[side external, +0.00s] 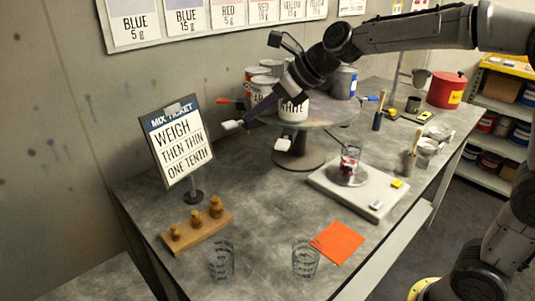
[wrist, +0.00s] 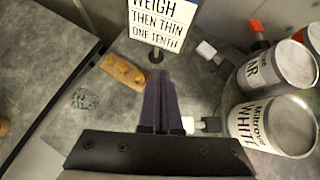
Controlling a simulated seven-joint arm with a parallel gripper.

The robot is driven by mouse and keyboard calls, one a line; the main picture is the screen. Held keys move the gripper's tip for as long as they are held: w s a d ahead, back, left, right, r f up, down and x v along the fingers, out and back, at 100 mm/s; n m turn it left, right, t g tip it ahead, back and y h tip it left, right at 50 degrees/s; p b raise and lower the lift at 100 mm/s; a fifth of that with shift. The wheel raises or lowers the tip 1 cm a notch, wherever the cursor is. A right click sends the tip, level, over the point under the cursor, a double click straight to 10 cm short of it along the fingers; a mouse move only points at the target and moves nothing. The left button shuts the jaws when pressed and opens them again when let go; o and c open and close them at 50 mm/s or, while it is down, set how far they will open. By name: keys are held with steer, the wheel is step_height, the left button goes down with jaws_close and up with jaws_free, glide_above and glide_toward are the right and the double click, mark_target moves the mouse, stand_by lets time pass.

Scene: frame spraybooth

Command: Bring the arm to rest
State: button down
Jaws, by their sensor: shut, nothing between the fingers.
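My gripper (side external: 255,115) hangs in the air in front of the round turntable (side external: 330,118) that carries paint cans, pointing down and to the left. In the wrist view its two dark fingers (wrist: 158,75) lie together, shut, with nothing seen between them. Past their tips stands the mix ticket sign (wrist: 156,22), which reads weigh, then thin one tenth. In the side view the sign (side external: 178,142) stands to the left of my gripper, apart from it. The white-labelled can (side external: 293,108) is close to the right of my gripper; I cannot tell the exact gap.
A weighing scale (side external: 362,188) bears a glass with red contents (side external: 349,158). A wooden weight block (side external: 197,231), two clear glasses (side external: 221,260) and an orange sheet (side external: 338,242) lie on the near table. A red tin (side external: 446,90) stands at the back right.

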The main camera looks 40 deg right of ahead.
steer(key=s+d+r+n+h, duration=0.1)
steer(key=s+d+n, duration=0.1)
steer(key=s+n, duration=0.5)
steer(key=s+d+r+n+h, duration=0.1)
steer(key=s+d+n, duration=0.15)
steer(key=s, duration=0.85)
steer(key=s+d+f+n+g+h, duration=0.2)
steer(key=s+f+n, duration=0.8)
steer(key=n, duration=1.1)
steer(key=shift+s+d+f+g, duration=0.4)
steer(key=shift+s+d, duration=0.6)
steer(key=shift+s, duration=0.6)
